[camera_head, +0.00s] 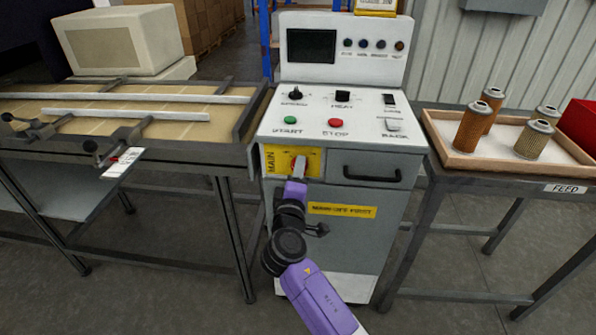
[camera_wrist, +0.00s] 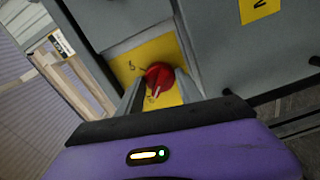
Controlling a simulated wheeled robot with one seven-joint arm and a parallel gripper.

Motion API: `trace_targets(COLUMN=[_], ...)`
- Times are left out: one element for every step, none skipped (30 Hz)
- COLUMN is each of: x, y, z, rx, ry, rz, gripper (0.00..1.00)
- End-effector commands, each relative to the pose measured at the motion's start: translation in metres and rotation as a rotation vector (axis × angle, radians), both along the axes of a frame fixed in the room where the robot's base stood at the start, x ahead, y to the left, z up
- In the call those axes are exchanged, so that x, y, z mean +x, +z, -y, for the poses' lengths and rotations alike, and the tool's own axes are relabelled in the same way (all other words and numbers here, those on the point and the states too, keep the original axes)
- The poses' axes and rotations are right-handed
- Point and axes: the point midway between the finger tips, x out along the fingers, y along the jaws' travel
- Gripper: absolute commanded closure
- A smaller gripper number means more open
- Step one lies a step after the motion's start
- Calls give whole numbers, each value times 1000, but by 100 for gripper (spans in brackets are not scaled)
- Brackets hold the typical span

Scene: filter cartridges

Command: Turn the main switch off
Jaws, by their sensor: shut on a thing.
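The main switch (camera_wrist: 158,78) is a red rotary knob on a yellow plate, marked MAIN (camera_head: 270,162) in the head view, on the front of the grey machine. My gripper (camera_head: 299,168) reaches up to the plate and covers most of the knob in the head view. In the wrist view my gripper (camera_wrist: 160,92) has one finger on each side of the red knob and is shut on it. A white line shows on the knob, pointing down toward the gripper. A mark shows on the plate at upper left; the other markings are hard to read.
The machine's sloped panel above holds a green start button (camera_head: 290,120) and a red stop button (camera_head: 335,122). A black drawer handle (camera_head: 372,175) sticks out right of the switch. A bench (camera_head: 200,150) stands left, and a tray (camera_head: 470,160) with several filter cartridges stands right.

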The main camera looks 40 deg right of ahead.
Motion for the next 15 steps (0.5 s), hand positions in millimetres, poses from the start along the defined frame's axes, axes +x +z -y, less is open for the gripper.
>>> trace_targets(x=[0, 0, 0, 0, 0, 0, 0, 0, 0, 0, 0, 0, 0, 0, 0], y=[-1, -2, -2, -2, -2, -1, -2, -2, -2, -2, -2, -1, -1, -1, -1], z=[-1, -1, -1, -1, -1, -1, -1, -1, -1, -1, -1, -1, -1, -1, -1], rx=[-2, -2, -2, -2, -2, -2, -2, -2, -2, -2, -2, -1, -1, 0, -1], ry=[1, 1, 1, 1, 1, 1, 1, 2, 2, 2, 2, 2, 2, 1, 1], rz=[-5, -6, -6, -5, -5, -5, -5, -5, -5, -5, -5, -4, -4, -3, -3], gripper=[98, 98, 98, 98, 98, 98, 98, 98, 98, 53, 47, 40, 35, 35, 35])
